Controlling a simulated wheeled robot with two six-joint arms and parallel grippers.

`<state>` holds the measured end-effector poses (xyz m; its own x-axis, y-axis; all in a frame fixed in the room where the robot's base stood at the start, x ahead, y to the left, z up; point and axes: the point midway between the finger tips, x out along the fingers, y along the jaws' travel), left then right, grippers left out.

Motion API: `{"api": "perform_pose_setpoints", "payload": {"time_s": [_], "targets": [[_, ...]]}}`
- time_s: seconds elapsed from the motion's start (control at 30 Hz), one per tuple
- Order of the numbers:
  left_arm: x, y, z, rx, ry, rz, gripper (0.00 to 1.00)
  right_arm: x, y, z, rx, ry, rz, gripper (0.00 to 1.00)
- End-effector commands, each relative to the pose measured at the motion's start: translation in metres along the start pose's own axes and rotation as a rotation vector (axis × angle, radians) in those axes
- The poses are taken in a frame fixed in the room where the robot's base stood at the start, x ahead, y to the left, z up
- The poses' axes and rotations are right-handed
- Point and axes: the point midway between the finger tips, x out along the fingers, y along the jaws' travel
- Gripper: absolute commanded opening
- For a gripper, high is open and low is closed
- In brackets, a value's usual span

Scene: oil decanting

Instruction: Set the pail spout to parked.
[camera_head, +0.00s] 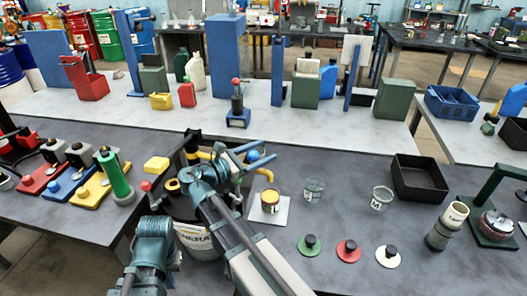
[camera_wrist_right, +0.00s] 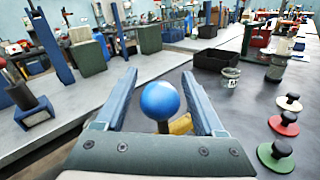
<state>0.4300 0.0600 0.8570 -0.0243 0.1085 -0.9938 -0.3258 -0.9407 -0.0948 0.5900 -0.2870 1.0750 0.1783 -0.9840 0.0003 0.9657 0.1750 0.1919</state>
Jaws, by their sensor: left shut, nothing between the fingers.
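The pail (camera_head: 196,240) stands near the table's front edge, with a dark top and a white label, and is partly covered by my right arm. Yellow pipe-like parts (camera_head: 266,173) show beside my right gripper; I cannot tell how they join the pail. A blue ball knob on a dark stem (camera_wrist_right: 160,100) shows between the fingers of my right gripper (camera_wrist_right: 160,88), with gaps on both sides. This gripper (camera_head: 250,156) is open in the head view. Of my left arm only links show, left of the pail; its fingers are not visible.
A yellow can (camera_head: 270,199) on a white mat and two clear beakers (camera_head: 314,189) (camera_head: 382,198) stand right of the pail. Green (camera_head: 309,246), red (camera_head: 348,252) and white (camera_head: 388,257) knobbed discs lie in front. A black tray (camera_head: 420,178) is further right.

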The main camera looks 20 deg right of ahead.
Motion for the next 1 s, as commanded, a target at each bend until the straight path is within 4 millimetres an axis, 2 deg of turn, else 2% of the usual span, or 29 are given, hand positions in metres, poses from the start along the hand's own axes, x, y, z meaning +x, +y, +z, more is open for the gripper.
{"api": "perform_pose_setpoints", "payload": {"time_s": [0.03, 0.07, 0.37, 1.0], "targets": [[0.0000, 0.0000, 0.0000, 0.000, 0.000, 0.000, 0.00, 0.0001, -0.0001, 0.0000, 0.000, 0.000, 0.000, 0.59], [0.0000, 0.0000, 0.0000, 0.000, 0.000, 0.000, 0.00, 0.0001, -0.0001, 0.0000, 0.000, 0.000, 0.000, 0.54], [0.0000, 0.0000, -0.0001, 0.000, 0.000, 0.000, 0.00, 0.0002, -0.0001, 0.0000, 0.000, 0.000, 0.000, 0.00], [0.0000, 0.0000, -0.0001, 0.000, 0.000, 0.000, 0.00, 0.0001, 0.0000, 0.0001, 0.000, 0.000, 0.000, 0.00]]}}
